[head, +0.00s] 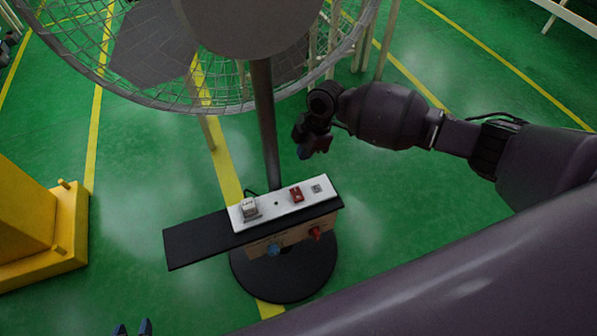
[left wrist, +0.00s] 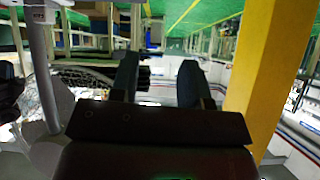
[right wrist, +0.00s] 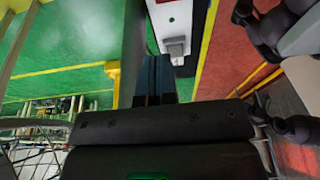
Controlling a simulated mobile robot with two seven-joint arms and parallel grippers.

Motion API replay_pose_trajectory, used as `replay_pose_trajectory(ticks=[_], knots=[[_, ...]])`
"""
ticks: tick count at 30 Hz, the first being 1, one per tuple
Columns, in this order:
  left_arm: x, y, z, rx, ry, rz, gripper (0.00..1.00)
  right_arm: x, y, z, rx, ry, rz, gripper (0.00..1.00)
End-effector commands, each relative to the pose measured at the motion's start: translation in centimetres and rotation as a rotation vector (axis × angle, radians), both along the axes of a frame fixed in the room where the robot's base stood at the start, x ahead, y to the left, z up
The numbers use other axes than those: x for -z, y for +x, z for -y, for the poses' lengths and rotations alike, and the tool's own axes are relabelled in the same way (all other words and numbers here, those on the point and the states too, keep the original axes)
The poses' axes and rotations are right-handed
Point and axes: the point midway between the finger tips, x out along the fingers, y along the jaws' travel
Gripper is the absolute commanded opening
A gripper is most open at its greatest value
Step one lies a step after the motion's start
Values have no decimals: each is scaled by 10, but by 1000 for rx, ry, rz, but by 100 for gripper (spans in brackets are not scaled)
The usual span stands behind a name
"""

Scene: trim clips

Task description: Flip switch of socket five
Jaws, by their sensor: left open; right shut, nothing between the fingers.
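A white panel (head: 268,208) sits on a narrow black shelf (head: 195,240) on a pole stand. On it, from left to right, are a raised pale switch-like block (head: 249,208), a small dark hole, a red switch-like part (head: 296,194) and a small grey fitting (head: 317,188). I cannot read which is socket five. My right gripper (head: 306,151) is shut and empty, above and behind the panel's right end. In the right wrist view its fingers (right wrist: 154,80) are together, with the pale block (right wrist: 175,48) beyond them. My left gripper (head: 133,328) is open and empty, low and left of the shelf.
A blue knob (head: 273,249) and a red knob (head: 316,234) stick out from the box front below the panel. A yellow post base (head: 50,235) stands at left. Green floor between is clear.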

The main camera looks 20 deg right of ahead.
Motion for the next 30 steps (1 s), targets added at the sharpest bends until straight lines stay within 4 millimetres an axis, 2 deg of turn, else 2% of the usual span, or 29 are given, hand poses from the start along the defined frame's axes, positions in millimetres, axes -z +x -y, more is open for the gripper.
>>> replay_pose_trajectory(ticks=[16, 21, 30], knots=[[16, -1, 2, 7, 1, -19, 43, 87, -3, -25, -1, 1, -7, 0], [20, -1, 2, 12, 4, -23, 43, 112, -3, -28, 1, -1, -7, 0], [25, -2, 0, 16, 9, -32, 43, 133, -2, -27, 0, -1, -2, 0]])
